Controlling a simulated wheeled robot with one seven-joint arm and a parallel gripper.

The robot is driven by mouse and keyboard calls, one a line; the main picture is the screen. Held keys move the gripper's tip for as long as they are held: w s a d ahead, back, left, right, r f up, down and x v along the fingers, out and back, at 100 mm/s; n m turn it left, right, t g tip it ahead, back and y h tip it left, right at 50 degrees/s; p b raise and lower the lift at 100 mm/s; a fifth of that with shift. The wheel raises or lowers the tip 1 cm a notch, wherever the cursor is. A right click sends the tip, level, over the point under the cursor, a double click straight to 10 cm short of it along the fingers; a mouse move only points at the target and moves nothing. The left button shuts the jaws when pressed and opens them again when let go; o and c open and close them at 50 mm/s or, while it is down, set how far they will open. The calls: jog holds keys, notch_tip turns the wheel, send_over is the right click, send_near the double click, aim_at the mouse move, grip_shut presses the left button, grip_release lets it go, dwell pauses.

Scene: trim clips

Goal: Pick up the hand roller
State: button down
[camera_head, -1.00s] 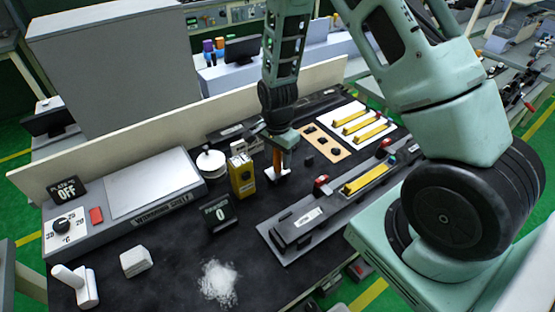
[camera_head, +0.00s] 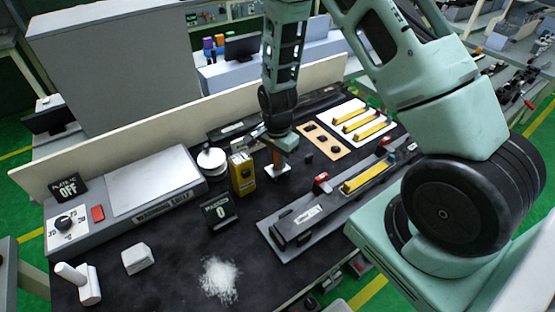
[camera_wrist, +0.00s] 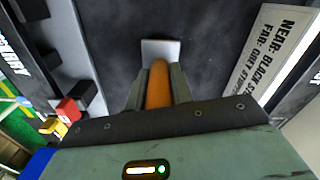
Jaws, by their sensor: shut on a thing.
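The hand roller, with an orange handle and a pale head, stands on the dark bench top; its pale head (camera_head: 277,171) shows below my gripper (camera_head: 281,154) in the head view. In the wrist view its orange handle (camera_wrist: 159,86) lies between the two fingers of my gripper (camera_wrist: 158,92). My gripper is shut on the handle. The pale head shows beyond the fingertips and appears to rest on the bench. In the head view my gripper hides most of the handle.
A yellow box (camera_head: 242,174) and a round white item (camera_head: 212,160) stand just left. A black counter sign (camera_head: 219,207) is in front of them. A long dark fixture (camera_head: 305,222) with a yellow bar lies to the right. A tan board (camera_head: 325,141) lies behind.

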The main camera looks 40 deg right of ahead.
notch_tip(320, 180, up, 10)
jog(key=shift+f+b, duration=0.1)
jog(key=shift+b, duration=1.15)
